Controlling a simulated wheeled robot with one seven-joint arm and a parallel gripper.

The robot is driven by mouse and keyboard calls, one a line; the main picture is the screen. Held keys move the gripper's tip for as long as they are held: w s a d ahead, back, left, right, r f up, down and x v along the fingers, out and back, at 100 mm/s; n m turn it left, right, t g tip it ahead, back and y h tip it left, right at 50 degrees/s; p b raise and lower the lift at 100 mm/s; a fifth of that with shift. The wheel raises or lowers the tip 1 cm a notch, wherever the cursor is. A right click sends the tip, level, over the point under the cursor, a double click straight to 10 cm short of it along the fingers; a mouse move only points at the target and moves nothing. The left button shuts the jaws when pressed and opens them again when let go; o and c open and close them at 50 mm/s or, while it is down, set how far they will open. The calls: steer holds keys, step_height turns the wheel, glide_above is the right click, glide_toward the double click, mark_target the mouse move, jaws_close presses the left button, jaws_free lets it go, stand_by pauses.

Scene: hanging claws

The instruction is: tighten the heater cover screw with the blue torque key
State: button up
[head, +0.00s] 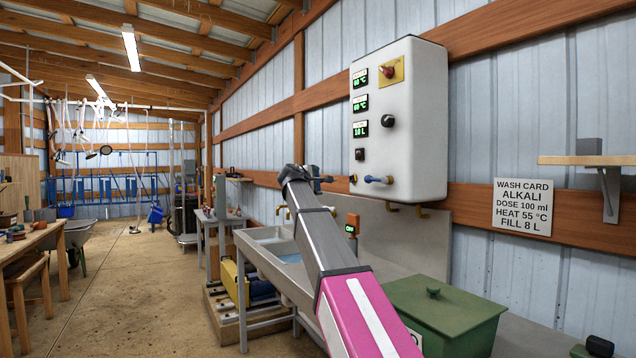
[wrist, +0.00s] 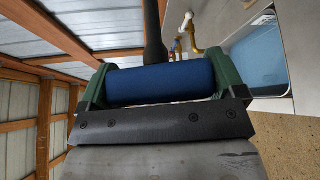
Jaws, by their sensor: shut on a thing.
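My gripper (head: 312,180) is at the far end of my raised arm, in front of the sink and left of the white control box (head: 428,120). In the wrist view its two green fingers (wrist: 160,85) are shut on the blue torque key (wrist: 160,84), one at each end of the blue handle. The key's dark shaft (wrist: 153,35) points away from the gripper. In the head view the key is mostly too small and dark to make out. I cannot pick out the heater cover screw with certainty; a small brass fitting (head: 353,179) shows at the box's lower left.
A steel sink (head: 270,235) with blue water (wrist: 258,60) lies below. A green lidded bin (head: 440,310) stands at the right, near my arm.

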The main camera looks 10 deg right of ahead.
steer(key=shift+r, duration=0.1)
stand_by(0.4)
steer(key=shift+w+d, duration=0.35)
steer(key=shift+d, duration=0.55)
steer(key=shift+w+d, duration=0.4)
steer(key=shift+d, duration=0.45)
steer(key=shift+w+d, duration=0.35)
steer(key=shift+d, duration=0.55)
steer(key=shift+w+d, duration=0.25)
steer(key=shift+d, duration=0.3)
steer(key=shift+w+d, duration=0.2)
steer(key=shift+d, duration=0.35)
steer(key=shift+r+m+t+h, duration=0.1)
steer(key=shift+m+t+h, duration=0.2)
steer(key=shift+m+t, duration=0.5)
steer(key=shift+m, duration=0.3)
steer(key=shift+r+m+t+h, duration=0.1)
steer(key=shift+m+t+h, duration=0.2)
steer(key=shift+m, duration=0.3)
